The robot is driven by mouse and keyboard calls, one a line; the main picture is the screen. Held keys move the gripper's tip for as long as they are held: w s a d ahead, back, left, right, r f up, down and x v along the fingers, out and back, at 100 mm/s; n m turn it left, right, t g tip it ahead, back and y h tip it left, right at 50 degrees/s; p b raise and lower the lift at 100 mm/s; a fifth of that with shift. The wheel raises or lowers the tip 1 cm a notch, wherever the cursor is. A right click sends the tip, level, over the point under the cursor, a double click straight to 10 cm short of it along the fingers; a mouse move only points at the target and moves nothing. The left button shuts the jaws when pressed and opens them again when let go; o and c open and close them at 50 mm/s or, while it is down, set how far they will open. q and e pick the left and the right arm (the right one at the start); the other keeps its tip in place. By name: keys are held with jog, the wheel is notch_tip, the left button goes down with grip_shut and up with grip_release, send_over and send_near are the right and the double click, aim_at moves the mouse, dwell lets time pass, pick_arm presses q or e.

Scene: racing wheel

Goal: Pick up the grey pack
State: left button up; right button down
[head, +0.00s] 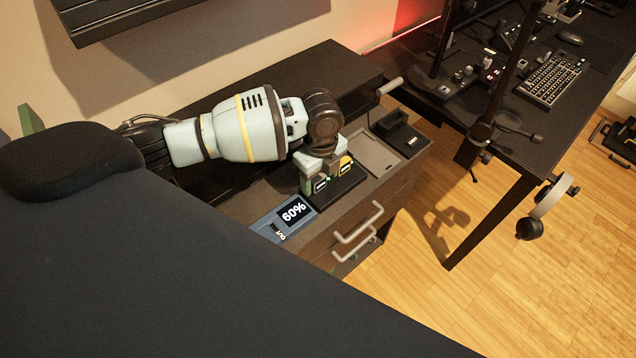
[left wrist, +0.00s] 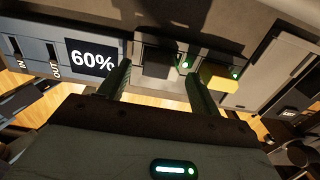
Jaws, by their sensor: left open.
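The grey pack (head: 320,185) sits in a black dock (head: 322,202) on the cabinet top, beside a yellow pack (head: 346,165). My left gripper (head: 322,166) is open and points down right over the grey pack, hiding part of it. In the left wrist view the grey pack (left wrist: 160,64) shows between my two spread fingers (left wrist: 158,74), with a green light by its right end. The yellow pack (left wrist: 219,78) is just right of the right finger. Whether the fingers touch the grey pack, I cannot tell. My right gripper is not in view.
A blue-grey unit reading 60% (head: 284,218) stands left of the dock. A grey flat tray (head: 375,153) and a black box (head: 397,132) lie to its right. Drawer handles (head: 358,224) stick out in front. A black desk (head: 560,105) with a keyboard stands at right.

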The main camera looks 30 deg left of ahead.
aim_at(320, 180)
pick_arm(q)
jog(key=shift+c, duration=0.4)
jog(key=c, duration=0.9)
jog(key=shift+c, duration=0.6)
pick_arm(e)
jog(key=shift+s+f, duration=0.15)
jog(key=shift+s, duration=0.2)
pick_arm(q)
jog(key=shift+r, duration=0.2)
